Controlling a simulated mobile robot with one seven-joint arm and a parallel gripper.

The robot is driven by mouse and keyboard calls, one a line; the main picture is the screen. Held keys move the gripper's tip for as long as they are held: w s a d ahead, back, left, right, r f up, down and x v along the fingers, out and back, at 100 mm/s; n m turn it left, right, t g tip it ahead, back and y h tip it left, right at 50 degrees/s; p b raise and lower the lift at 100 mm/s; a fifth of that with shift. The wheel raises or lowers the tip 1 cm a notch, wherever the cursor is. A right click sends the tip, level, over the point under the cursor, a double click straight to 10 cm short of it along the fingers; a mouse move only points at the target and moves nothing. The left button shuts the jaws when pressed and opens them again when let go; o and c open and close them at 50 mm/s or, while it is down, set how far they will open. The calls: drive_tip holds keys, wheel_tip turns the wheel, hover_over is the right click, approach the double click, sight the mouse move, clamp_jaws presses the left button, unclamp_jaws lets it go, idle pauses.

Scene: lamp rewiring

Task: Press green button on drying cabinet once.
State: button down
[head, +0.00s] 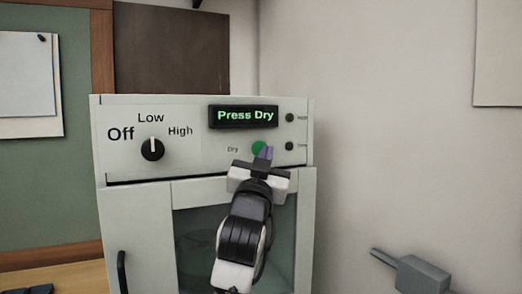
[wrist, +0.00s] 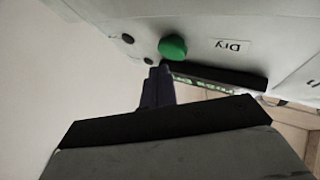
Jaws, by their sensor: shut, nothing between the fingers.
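The drying cabinet (head: 135,215) is a pale box with a control panel on top. Its round green button (head: 259,148) is beside the word "Dry", under a display (head: 243,117) that reads "Press Dry". The green button also shows whole in the wrist view (wrist: 172,47), standing out from the panel.
A black knob (head: 152,149) on the panel points up, amid Off, Low and High. Two small dark buttons (head: 290,118) are at the panel's right. The cabinet door has a window and a black handle (head: 122,272). A grey box (head: 421,277) is at lower right.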

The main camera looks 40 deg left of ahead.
idle(0.8)
drive_tip(key=shift+w+a, duration=0.15)
drive_tip(key=shift+a, duration=0.25)
drive_tip(key=shift+w+a, duration=0.2)
drive_tip(key=shift+a, duration=0.25)
idle(0.7)
drive_tip(key=shift+d, duration=0.1)
drive_tip(key=shift+s+d, duration=0.35)
drive_tip(key=shift+d, duration=0.35)
drive_tip(key=shift+d, duration=0.1)
drive_tip(key=d, duration=0.1)
drive_tip(key=s+d, duration=0.1)
drive_tip(key=d, duration=0.1)
drive_tip(key=s+d+b, duration=0.1)
drive_tip(key=shift+d, duration=0.25)
idle(0.9)
